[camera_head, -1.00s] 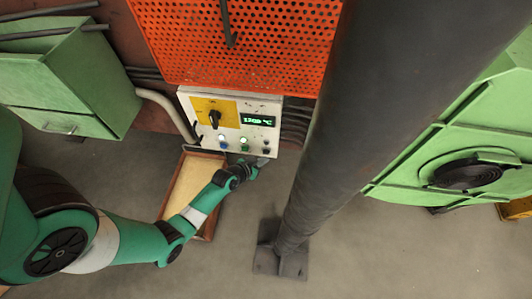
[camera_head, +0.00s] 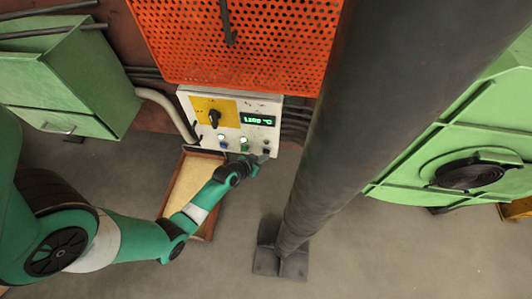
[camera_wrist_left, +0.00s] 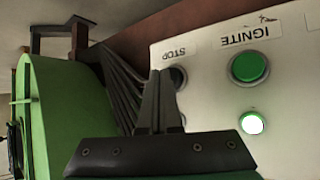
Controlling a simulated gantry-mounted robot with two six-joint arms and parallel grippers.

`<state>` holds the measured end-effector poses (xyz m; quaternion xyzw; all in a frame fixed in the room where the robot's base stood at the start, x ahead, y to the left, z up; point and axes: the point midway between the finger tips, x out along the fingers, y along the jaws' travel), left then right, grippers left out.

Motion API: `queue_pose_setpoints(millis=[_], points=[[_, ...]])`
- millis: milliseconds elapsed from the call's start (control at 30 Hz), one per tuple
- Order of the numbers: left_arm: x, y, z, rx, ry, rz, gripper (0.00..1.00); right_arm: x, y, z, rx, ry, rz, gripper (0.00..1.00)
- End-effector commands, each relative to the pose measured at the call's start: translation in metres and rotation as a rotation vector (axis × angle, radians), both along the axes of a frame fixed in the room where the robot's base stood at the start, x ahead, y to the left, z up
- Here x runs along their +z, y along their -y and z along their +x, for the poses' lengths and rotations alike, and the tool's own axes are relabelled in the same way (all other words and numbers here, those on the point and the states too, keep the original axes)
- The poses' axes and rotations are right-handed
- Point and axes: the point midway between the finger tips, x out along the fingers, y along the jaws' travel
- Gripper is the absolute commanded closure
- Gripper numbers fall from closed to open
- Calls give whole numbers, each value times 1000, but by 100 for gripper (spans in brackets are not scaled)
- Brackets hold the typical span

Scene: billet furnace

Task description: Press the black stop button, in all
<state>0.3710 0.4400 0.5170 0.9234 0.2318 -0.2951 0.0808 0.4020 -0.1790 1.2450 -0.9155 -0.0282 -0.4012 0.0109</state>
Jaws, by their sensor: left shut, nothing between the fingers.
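The black stop button (camera_wrist_left: 178,77) is on the pale control panel, below an upside-down STOP label in the left wrist view. In the head view the stop button (camera_head: 267,142) is the small dark one at the panel's lower right. My left gripper (camera_head: 262,158) is shut and empty, just in front of that corner. In the left wrist view its fingertips (camera_wrist_left: 160,78) overlap the button's left side and hide part of it. I cannot tell whether they touch it. My right gripper is not in view.
The control panel (camera_head: 184,98) also carries a yellow-backed switch, a green display, a blue button and a green IGNITE button (camera_wrist_left: 248,67). A white lamp (camera_wrist_left: 252,123) glows near IGNITE. An orange perforated guard (camera_head: 285,50) hangs above. A dark column (camera_head: 345,100) stands right.

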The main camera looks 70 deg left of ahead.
Motion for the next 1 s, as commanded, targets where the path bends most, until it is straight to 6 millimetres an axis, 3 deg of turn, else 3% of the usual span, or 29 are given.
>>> queue_pose_setpoints(millis=[767, 1000], points=[[0, -5, 3, 0, 0, 0, 100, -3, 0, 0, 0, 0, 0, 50], [2, 1, -1, 0, -1, 1, 100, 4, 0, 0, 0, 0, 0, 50]])
